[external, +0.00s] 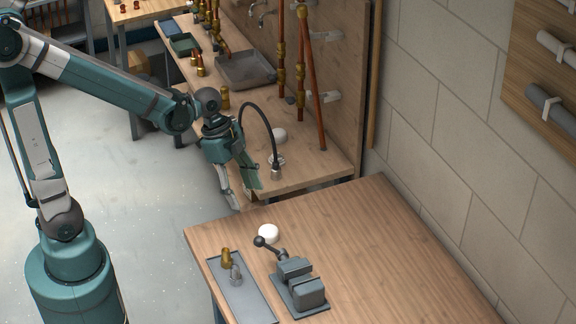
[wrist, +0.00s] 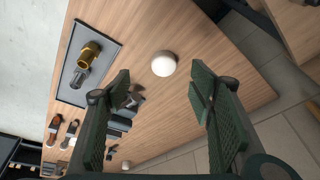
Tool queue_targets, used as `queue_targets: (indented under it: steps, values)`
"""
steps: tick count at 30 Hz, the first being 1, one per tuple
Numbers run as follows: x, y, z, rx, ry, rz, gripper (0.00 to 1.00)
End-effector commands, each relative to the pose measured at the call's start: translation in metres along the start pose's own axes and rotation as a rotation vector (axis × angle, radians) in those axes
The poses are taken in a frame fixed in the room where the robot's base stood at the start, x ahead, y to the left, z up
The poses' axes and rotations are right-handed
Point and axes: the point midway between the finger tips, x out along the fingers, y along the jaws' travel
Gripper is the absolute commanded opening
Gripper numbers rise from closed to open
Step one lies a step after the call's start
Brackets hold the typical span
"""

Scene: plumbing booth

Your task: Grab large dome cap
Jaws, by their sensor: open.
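A white dome cap (external: 268,234) sits on the near wooden table, just behind the vise handle. In the wrist view the white dome (wrist: 163,64) lies ahead of my fingers, on bare wood. My gripper (external: 246,198) is above and behind this dome, near the table's far left corner, pointing down. Its two fingers are spread wide with nothing between them, and the wrist view shows the gap (wrist: 160,92). Another white dome (external: 279,135) stands on the back bench. I cannot tell for sure which dome is the larger.
A grey vise (external: 300,285) stands close to the near dome. A grey tray (external: 240,290) holds a brass fitting (external: 227,257) and a grey fitting (external: 236,275). The back bench carries a black curved hose (external: 262,115) and copper pipes (external: 310,90). The near table's right side is clear.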

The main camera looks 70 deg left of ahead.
Motion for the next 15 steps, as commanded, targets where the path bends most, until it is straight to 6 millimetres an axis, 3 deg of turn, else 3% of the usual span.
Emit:
queue_targets:
  steps: [15]
  values:
    - [0.029, -0.022, -0.022, 0.295, 0.025, 0.143, 0.54]
